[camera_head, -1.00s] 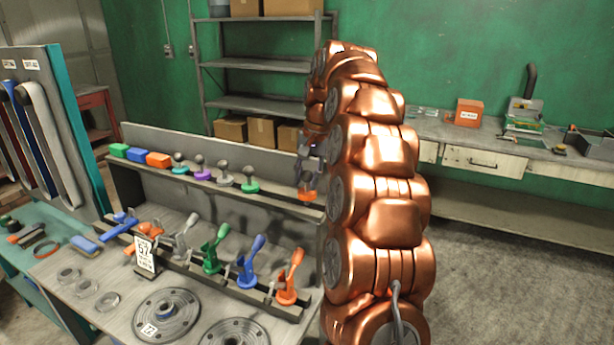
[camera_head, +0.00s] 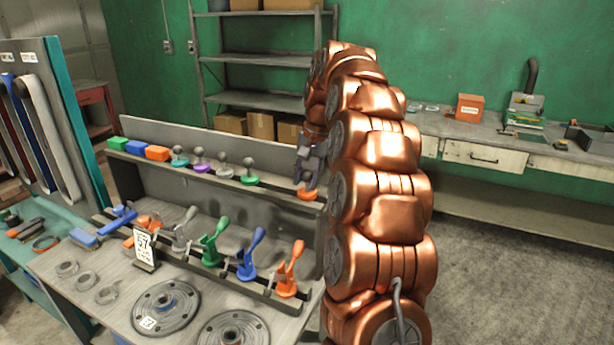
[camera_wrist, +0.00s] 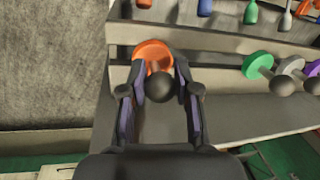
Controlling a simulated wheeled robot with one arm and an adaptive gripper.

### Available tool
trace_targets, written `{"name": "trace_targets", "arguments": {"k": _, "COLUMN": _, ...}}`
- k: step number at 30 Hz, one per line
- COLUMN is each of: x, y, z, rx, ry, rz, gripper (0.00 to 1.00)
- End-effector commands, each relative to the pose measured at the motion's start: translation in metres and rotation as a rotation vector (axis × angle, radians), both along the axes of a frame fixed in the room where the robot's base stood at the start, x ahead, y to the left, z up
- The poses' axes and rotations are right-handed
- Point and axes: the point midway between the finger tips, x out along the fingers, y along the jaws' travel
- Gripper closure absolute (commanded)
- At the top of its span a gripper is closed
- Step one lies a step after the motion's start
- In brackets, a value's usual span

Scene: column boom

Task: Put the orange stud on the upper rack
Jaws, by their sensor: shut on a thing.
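The orange stud (camera_head: 307,194) is at the right end of the upper rack (camera_head: 280,196). My gripper (camera_head: 308,165) is above it, its fingers pointing down. In the wrist view the orange stud (camera_wrist: 153,58) shows an orange disc base and a dark round knob, with the fingers of my gripper (camera_wrist: 160,92) shut on the knob from both sides. The base appears at the level of the upper rack's ledge (camera_wrist: 225,115); I cannot tell whether it touches it. My arm hides the rack's right end in the head view.
Teal, purple, grey and green (camera_head: 249,172) studs stand in a row left of the orange stud, past a bare stretch of ledge. Green, blue and orange (camera_head: 157,153) blocks sit further left. Several coloured clamps (camera_head: 248,257) stand on the lower rack. A panel rises behind the upper rack.

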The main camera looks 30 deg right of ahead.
Motion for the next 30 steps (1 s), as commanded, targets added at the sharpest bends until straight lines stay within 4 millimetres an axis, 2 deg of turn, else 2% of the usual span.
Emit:
{"name": "trace_targets", "arguments": {"k": 4, "x": 0.0, "y": 0.0, "z": 0.0, "rx": 0.0, "ry": 0.0, "rz": 0.0, "gripper": 1.0}}
{"name": "trace_targets", "arguments": {"k": 5, "x": 0.0, "y": 0.0, "z": 0.0, "rx": 0.0, "ry": 0.0, "rz": 0.0, "gripper": 0.67}}
{"name": "trace_targets", "arguments": {"k": 7, "x": 0.0, "y": 0.0, "z": 0.0, "rx": 0.0, "ry": 0.0, "rz": 0.0, "gripper": 0.6}}
{"name": "trace_targets", "arguments": {"k": 19, "x": 0.0, "y": 0.0, "z": 0.002, "rx": 0.0, "ry": 0.0, "rz": 0.0, "gripper": 0.59}}
{"name": "trace_targets", "arguments": {"k": 30, "x": 0.0, "y": 0.0, "z": 0.02, "rx": -0.001, "ry": -0.001, "rz": 0.0, "gripper": 0.59}}
